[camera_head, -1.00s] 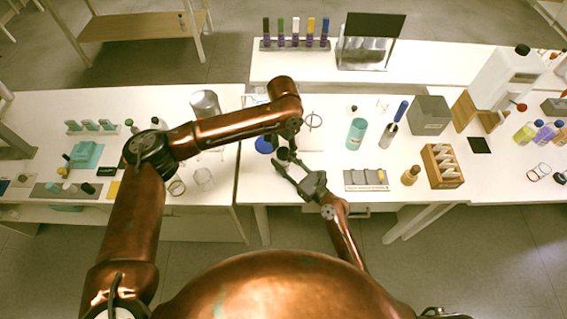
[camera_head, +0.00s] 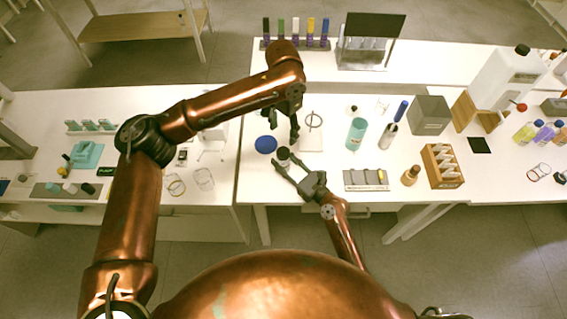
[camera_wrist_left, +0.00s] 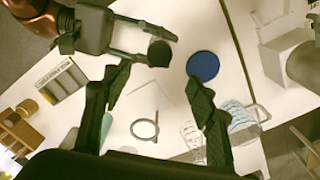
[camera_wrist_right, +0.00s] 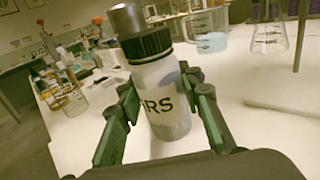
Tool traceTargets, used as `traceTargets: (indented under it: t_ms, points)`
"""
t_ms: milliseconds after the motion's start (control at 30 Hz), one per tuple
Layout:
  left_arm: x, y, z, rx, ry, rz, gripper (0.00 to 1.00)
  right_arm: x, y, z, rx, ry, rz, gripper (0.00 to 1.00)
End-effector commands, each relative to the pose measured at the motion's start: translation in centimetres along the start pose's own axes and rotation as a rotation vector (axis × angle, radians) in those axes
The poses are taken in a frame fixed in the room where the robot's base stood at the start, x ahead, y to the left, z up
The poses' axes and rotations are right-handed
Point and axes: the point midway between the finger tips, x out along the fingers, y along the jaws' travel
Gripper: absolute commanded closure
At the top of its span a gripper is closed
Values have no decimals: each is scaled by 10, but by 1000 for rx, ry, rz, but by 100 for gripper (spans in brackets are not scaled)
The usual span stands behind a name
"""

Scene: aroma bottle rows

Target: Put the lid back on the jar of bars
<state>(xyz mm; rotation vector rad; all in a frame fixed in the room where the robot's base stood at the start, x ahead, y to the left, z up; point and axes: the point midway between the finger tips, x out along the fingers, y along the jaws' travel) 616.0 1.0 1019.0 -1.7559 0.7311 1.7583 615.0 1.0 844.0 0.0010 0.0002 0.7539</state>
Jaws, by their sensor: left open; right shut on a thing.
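The jar of bars (camera_wrist_right: 167,99) is pale, with a label whose letters "RS" show in the right wrist view. A ribbed black lid (camera_wrist_right: 149,45) sits on its mouth there. My right gripper (camera_wrist_right: 165,92) is shut around the jar's sides; in the head view (camera_head: 286,164) it reaches in from below. From above, the left wrist view shows the lid as a dark disc (camera_wrist_left: 160,53) between the right gripper's fingers. My left gripper (camera_head: 294,127) is open and empty, apart from the lid and higher in the head view. Its two separated fingers show in the left wrist view (camera_wrist_left: 160,85).
A blue disc (camera_head: 265,144) lies on the table left of the jar. A ring on a stand (camera_head: 313,120) is behind, to the right. A grey cylinder (camera_wrist_right: 127,19) shows above the lid.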

Motion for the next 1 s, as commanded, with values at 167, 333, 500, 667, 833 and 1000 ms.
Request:
traceTargets:
  t_ms: [167,333,500,667,833,1000]
  points:
    - [-14,0,0,0,0,1,48,0,0,0,0,0,0,100]
    - [-15,0,0,0,-1,1,48,0,0,0,0,0,0,100]
    - [-15,0,0,0,0,1,48,0,0,0,0,0,0,64]
    - [-15,0,0,0,0,1,48,0,0,0,0,0,0,53]
    - [-15,0,0,0,0,1,48,0,0,0,0,0,0,47]
    - [-15,0,0,0,0,1,48,0,0,0,0,0,0,47]
